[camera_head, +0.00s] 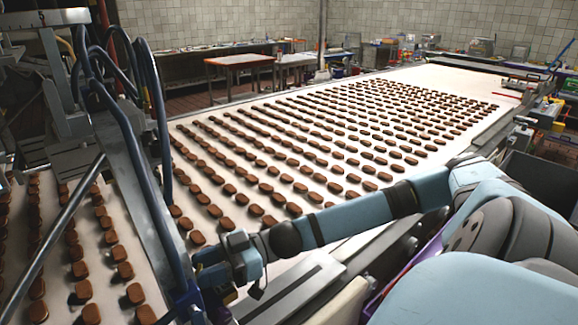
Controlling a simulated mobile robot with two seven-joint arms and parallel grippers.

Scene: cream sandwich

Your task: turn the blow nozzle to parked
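My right arm reaches in from the right across the belt's near edge. Its gripper (208,263) is at the lower middle-left, beside the machine frame with the hoses. The fingertips are small and dark there, so I cannot tell whether they are open, shut or touching anything. A blue fitting (188,298) stands just below and left of the gripper, at the foot of a blue hose (165,160). I cannot tell whether this fitting is the blow nozzle, or which way the nozzle is turned. My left gripper is not in view.
A wide pale belt (440,85) carries many rows of brown biscuits. More biscuits lie on the belt at the left (80,270). A slanted metal frame (135,190) with hoses crosses between them, close to my gripper. A metal rail (290,290) runs below my forearm.

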